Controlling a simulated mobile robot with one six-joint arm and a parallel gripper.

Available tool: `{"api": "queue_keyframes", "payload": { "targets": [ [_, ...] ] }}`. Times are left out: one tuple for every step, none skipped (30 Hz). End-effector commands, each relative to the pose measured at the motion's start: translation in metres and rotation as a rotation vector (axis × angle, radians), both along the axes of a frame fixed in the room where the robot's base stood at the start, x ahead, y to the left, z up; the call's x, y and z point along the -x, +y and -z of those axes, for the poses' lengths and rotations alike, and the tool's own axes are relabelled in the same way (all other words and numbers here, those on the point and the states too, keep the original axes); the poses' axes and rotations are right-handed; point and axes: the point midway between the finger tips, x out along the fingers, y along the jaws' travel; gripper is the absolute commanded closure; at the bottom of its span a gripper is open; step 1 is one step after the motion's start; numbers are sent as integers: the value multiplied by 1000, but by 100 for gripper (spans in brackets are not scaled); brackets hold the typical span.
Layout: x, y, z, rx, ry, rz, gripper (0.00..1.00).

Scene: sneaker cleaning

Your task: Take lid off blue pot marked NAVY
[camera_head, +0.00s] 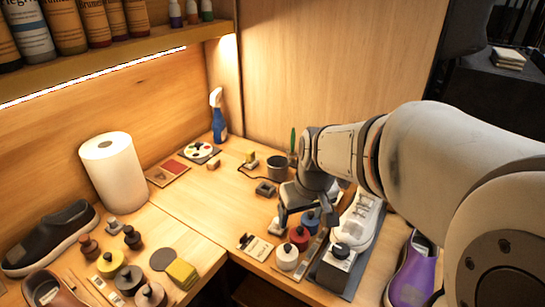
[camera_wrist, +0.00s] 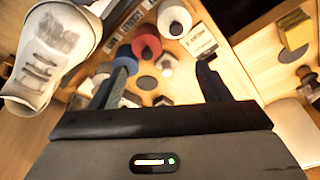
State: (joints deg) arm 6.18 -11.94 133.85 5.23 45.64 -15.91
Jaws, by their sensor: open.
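The blue pot (camera_head: 311,220) stands on the bench at the right end of a short row with a red pot (camera_head: 299,236) and a white pot (camera_head: 287,256). Its marking is not readable. In the wrist view the blue pot (camera_wrist: 125,57) is just beyond the left fingertip, partly hidden by that finger; I cannot tell whether they touch. My gripper (camera_head: 305,216) is open and empty above the far side of the row. In the wrist view the jaws of my gripper (camera_wrist: 166,72) are spread, with nothing held between them.
A card (camera_head: 255,247) lies left of the pots. A grey cup (camera_head: 277,166) stands behind. The bench's front edge is near the white pot.

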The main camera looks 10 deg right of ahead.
Motion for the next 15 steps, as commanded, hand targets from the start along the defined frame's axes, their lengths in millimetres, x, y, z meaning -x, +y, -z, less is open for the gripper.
{"api": "queue_keyframes", "payload": {
  "targets": [
    [-17, -14, 7, -2, -1, -7, 26],
    [-26, -21, 10, -2, -6, -18, 25],
    [-37, -30, 14, -1, -13, -30, 25],
    [-44, -37, 17, 0, -19, -38, 25],
    [-50, -43, 19, 1, -23, -47, 25],
    [-57, -51, 22, 3, -29, -57, 25],
    [-62, -55, 25, 3, -33, -62, 25],
    [-65, -59, 26, 5, -36, -66, 25],
    [-69, -63, 29, 6, -39, -73, 25],
    [-71, -65, 31, 7, -40, -76, 25],
    [-73, -67, 33, 8, -41, -79, 25],
    [-75, -68, 37, 8, -42, -81, 25],
    [-76, -68, 40, 8, -42, -82, 25],
    [-77, -68, 44, 8, -42, -82, 25],
    [-78, -67, 48, 8, -43, -82, 25]
  ]
}}
